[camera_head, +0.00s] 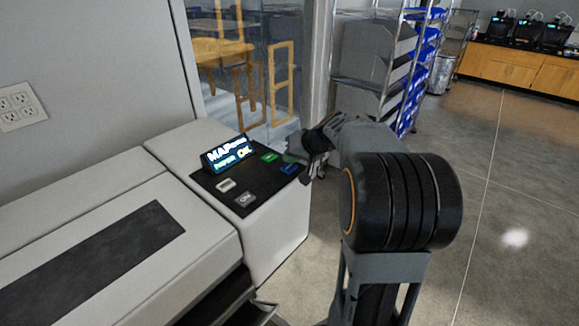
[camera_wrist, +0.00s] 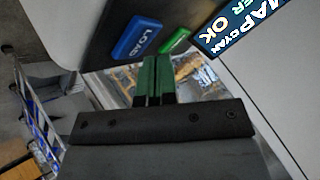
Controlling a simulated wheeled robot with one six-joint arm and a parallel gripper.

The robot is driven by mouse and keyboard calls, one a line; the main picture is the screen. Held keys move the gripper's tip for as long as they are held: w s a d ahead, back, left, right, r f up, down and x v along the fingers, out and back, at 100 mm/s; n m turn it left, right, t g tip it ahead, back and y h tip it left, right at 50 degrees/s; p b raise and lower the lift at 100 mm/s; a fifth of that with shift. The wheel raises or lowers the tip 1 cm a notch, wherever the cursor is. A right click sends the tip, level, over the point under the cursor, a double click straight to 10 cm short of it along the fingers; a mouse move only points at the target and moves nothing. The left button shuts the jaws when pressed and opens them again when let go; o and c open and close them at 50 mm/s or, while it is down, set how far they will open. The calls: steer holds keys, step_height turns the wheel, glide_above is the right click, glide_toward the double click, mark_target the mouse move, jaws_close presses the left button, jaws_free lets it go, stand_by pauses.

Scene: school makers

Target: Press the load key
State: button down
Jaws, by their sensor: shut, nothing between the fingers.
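The load key (camera_wrist: 138,38) is a blue key marked LOAD on the black control panel of a white machine. In the head view the blue key (camera_head: 289,168) sits at the panel's right edge. My gripper (camera_wrist: 155,62) is shut and empty, its green fingertips together just below the load key and the green key in the wrist view picture. In the head view my gripper (camera_head: 300,152) is at the right side of the panel, close to the blue key. I cannot tell whether it touches the key.
A green key (camera_head: 270,157) sits beside the load key, with a light key (camera_head: 226,185) and a grey key (camera_head: 244,199) to the left. A lit display (camera_head: 228,154) stands behind them. Wire shelving (camera_head: 375,60) with blue bins stands beyond; floor at right is clear.

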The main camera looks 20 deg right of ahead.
mark_target(291, 166)
steer(key=shift+f+b, duration=0.25)
steer(key=shift+b, duration=0.15)
steer(key=shift+f+b, duration=0.2)
steer(key=shift+b, duration=0.15)
stand_by(0.5)
steer(key=shift+r, duration=0.5)
stand_by(0.3)
steer(key=shift+r+p, duration=1.7)
steer(key=shift+r, duration=1.3)
